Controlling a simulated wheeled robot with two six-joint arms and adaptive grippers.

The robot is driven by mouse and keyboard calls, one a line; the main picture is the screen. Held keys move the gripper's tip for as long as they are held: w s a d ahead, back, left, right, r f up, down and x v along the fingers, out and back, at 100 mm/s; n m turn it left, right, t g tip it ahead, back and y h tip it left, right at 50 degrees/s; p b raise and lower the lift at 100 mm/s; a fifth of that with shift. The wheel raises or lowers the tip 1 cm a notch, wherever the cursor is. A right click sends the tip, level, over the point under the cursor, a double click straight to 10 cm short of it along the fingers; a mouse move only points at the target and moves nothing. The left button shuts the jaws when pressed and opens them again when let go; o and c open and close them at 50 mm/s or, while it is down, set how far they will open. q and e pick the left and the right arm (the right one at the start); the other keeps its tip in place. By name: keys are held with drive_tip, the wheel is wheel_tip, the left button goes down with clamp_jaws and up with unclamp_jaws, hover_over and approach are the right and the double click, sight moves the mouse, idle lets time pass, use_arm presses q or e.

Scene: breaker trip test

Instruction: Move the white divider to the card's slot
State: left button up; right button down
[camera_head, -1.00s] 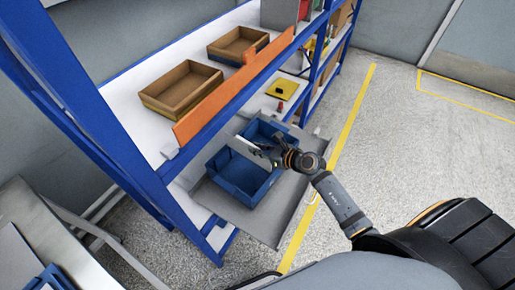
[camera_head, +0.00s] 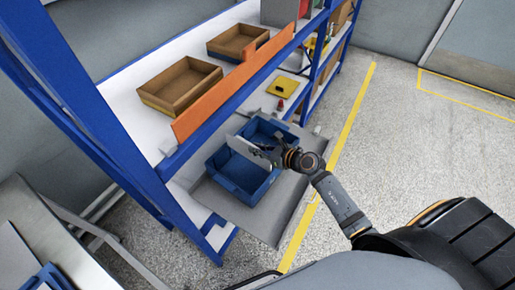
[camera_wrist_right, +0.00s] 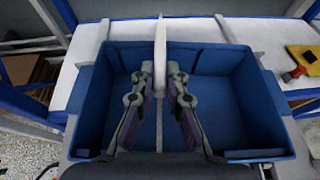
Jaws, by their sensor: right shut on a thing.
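The white divider (camera_head: 248,150) is a thin upright plate over the blue bin (camera_head: 237,192). My right gripper (camera_head: 277,155) is shut on its near end. In the right wrist view the divider (camera_wrist_right: 160,45) runs away from me across the bin's far rim, between the fingers of the right gripper (camera_wrist_right: 160,88). The blue bin (camera_wrist_right: 88,100) lies around and below the fingers. I cannot tell if the divider's lower edge touches the bin. No card or marked slot can be made out clearly. My left gripper is not in view.
The bin stands on a grey pull-out shelf (camera_head: 262,226) of a blue rack. A yellow object (camera_head: 282,87) and a small red one (camera_head: 280,104) lie behind it. Brown trays (camera_head: 180,87) stand on the upper shelf behind an orange board (camera_head: 232,90). Floor at right is clear.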

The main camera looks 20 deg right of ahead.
sight(259, 163)
drive_tip(key=shift+f+b, duration=3.8)
drive_tip(key=shift+f, duration=0.65)
drive_tip(key=c, duration=1.3)
unclamp_jaws()
drive_tip(key=shift+r, duration=0.1)
drive_tip(key=shift+s+d, duration=0.2)
drive_tip(key=shift+s, duration=0.05)
drive_tip(key=v, duration=1.1)
drive_tip(key=shift+s+r, duration=0.15)
drive_tip(key=shift+r, duration=0.05)
